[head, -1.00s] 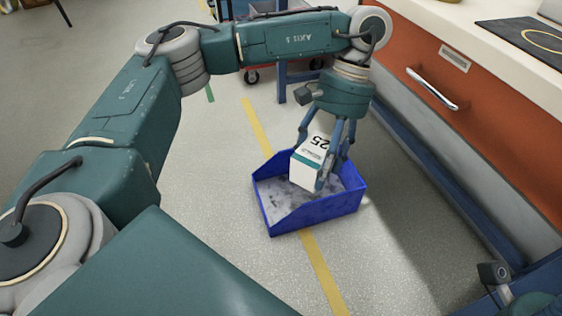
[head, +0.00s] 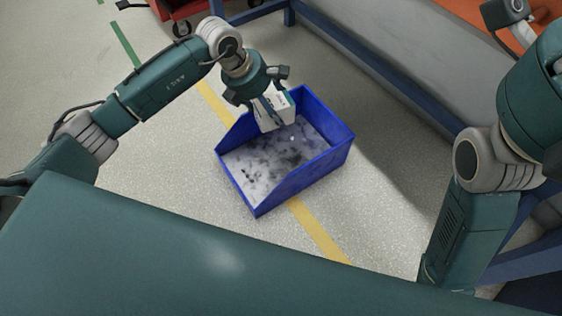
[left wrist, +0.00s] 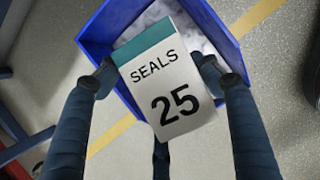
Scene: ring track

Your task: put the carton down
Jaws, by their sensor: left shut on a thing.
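The carton (head: 276,114) is a white box with a teal band, and its face in the left wrist view (left wrist: 166,85) reads "SEALS 25". My left gripper (head: 268,106) is shut on it, with fingers on both sides of the carton. It holds the carton at the far left side of an open blue bin (head: 312,172). The carton overlaps the bin's inside in the head view; whether its lower end touches the bin floor cannot be told. My right arm shows at the right, but its gripper is not in view.
The bin stands on the speckled grey floor across a yellow line (head: 318,230). Its bottom has a mottled grey-white surface, bare in the near part. A blue bench frame (head: 385,75) runs along the right. A red cart (head: 180,10) stands at the top.

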